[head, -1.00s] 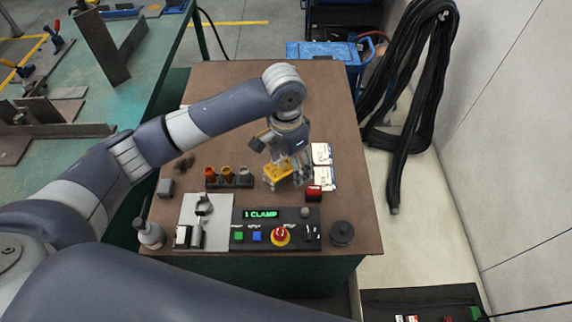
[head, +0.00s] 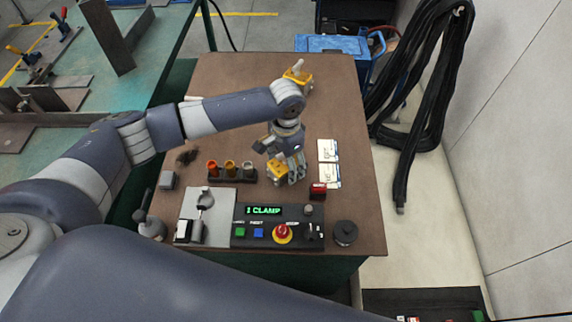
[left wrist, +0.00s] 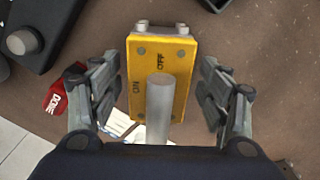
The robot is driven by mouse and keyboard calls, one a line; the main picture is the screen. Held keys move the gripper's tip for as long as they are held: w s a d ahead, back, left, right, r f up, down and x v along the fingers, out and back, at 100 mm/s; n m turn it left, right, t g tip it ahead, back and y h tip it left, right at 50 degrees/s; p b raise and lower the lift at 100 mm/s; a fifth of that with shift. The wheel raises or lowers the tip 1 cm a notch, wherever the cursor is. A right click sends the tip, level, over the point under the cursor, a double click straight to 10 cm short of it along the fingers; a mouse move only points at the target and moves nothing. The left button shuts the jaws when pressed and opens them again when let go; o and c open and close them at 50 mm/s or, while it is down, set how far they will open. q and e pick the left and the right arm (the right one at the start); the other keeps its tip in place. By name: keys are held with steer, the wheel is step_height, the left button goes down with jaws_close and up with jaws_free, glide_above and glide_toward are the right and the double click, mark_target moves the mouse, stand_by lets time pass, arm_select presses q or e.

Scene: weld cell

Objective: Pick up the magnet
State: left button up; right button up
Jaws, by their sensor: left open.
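The magnet is a yellow block (left wrist: 158,62) marked ON and OFF, with a grey round post rising toward the camera in the left wrist view. In the head view it shows as a yellow patch (head: 277,173) at the brown bench's middle, partly covered by my gripper. My left gripper (head: 286,172) is over it, pointing down. In the left wrist view the fingers (left wrist: 160,100) are open, one on each side of the block, with visible gaps. My right gripper is not in view.
A control panel (head: 260,236) is in front, with a red DONE block (head: 318,191) and white cards (head: 329,163) to the right. A rack of small cups (head: 231,174) is to the left. Another yellow object (head: 297,80) sits at the back.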

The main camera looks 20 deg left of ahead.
arm_select(q)
steer(key=shift+f, duration=0.85)
jaws_close()
steer(key=shift+w+r, duration=0.1)
steer(key=shift+r, duration=0.05)
